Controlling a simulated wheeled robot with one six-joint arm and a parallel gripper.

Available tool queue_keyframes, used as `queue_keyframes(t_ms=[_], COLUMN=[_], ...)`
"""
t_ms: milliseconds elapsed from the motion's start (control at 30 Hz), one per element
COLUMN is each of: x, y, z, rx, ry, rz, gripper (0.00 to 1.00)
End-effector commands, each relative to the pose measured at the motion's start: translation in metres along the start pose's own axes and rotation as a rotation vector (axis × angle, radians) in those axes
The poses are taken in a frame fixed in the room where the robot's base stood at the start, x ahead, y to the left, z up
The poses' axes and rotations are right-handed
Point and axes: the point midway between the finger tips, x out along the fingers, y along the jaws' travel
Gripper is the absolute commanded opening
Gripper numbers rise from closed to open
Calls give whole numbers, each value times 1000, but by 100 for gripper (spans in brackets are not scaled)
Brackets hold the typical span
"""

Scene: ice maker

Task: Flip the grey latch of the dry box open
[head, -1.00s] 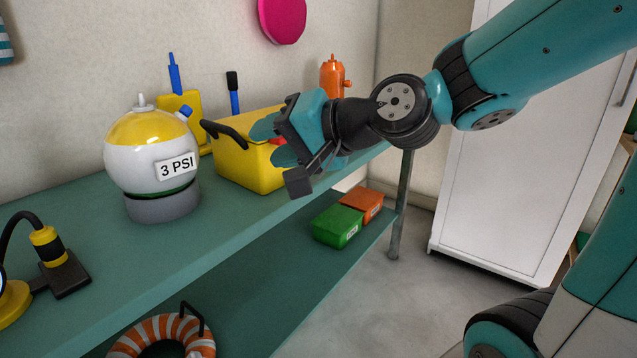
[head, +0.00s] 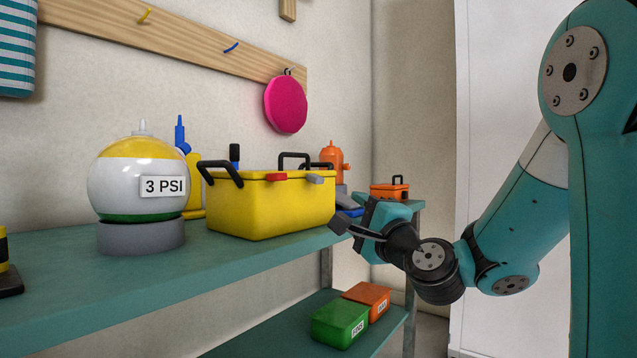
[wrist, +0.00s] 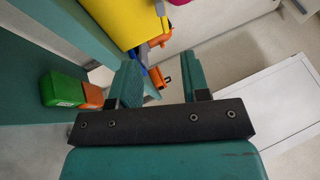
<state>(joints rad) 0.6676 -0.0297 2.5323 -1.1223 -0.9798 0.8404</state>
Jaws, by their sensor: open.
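The dry box is a yellow case (head: 270,207) with black handles, standing on the upper shelf in the head view. Its front rim carries a red latch (head: 276,177) and, to the right, the grey latch (head: 315,179). The grey latch sticks out at the rim; I cannot tell its exact angle. The yellow box also shows at the top of the wrist view (wrist: 115,20). My gripper (head: 358,218) is open and empty, off the front right of the box, lower than the grey latch and apart from it. Its spread fingers show in the wrist view (wrist: 165,68).
A white-and-yellow sphere marked 3 PSI (head: 136,185) stands left of the box. Green (head: 338,322) and orange (head: 368,297) boxes sit on the lower shelf.

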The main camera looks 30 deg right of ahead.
Motion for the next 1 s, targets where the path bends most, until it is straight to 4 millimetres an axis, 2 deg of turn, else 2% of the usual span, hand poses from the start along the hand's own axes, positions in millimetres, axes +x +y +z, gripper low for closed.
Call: queue_keyframes(t_ms=[167,400,600,800,1000], x=[33,84,120,146,157], y=[-7,-7,-6,-4,-1], z=[1,1,1,1,0], rx=[4,0,-1,-2,-1], ry=[1,1,1,2,2], rz=[7,5,5,4,3], gripper=[43,43,43,43,43])
